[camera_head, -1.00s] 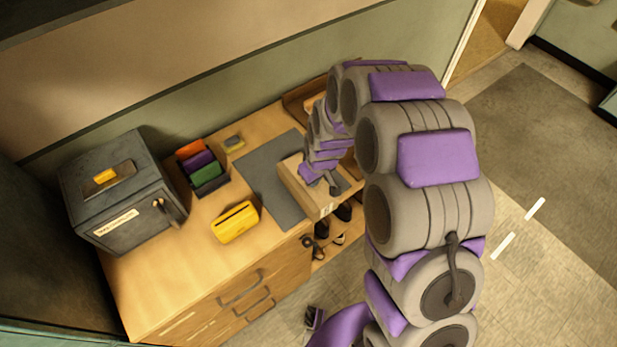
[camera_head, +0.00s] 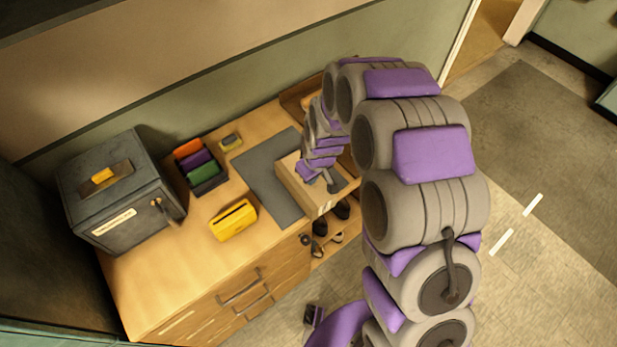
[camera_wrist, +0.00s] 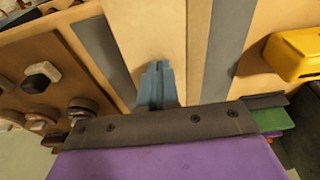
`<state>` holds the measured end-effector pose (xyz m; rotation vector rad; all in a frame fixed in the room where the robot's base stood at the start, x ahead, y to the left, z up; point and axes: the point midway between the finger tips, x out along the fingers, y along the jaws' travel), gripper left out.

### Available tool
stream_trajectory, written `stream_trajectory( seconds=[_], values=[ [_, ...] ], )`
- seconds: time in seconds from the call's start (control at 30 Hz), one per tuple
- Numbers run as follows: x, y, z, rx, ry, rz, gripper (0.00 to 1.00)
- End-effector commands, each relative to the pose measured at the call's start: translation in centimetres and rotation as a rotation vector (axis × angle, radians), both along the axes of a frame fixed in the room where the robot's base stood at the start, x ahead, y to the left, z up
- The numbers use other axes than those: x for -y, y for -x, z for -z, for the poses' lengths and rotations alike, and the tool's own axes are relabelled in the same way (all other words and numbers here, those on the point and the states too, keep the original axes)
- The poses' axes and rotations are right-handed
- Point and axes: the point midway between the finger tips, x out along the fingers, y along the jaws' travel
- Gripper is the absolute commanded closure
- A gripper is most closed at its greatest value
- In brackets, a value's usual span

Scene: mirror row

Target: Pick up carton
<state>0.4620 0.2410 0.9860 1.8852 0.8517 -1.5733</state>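The carton (camera_head: 297,192) is a tan cardboard box lying on the grey mat (camera_head: 262,178) near the counter's front edge. Its tan top (camera_wrist: 145,35) fills the middle of the wrist view. My gripper (camera_head: 331,184) is over the carton's right part, pointing down; the arm hides some of the carton behind it. In the wrist view a blue-grey fingertip (camera_wrist: 157,88) shows against the carton's top. I cannot tell whether it touches, and the finger opening is hidden.
A yellow toaster-like box (camera_head: 234,220), a dark holder with coloured folders (camera_head: 208,182) and a grey safe (camera_head: 118,200) stand left on the counter (camera_head: 170,265). Dark shoes (camera_head: 342,209) sit on a shelf below the carton. Open floor (camera_head: 545,265) lies to the right.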

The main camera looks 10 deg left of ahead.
Motion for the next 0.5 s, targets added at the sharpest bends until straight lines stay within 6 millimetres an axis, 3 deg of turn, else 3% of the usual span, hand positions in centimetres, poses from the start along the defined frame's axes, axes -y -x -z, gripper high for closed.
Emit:
stream_trajectory(
  seconds=[0.03,0.33,0.5],
  values=[
    [1.0,1.6,1.5,-0.052,0.028,-0.003,1.00],
    [1.1,1.8,0.0,-0.042,0.027,-0.001,1.00],
    [2.1,2.7,-0.4,-0.034,0.023,0.002,1.00]
  ],
)
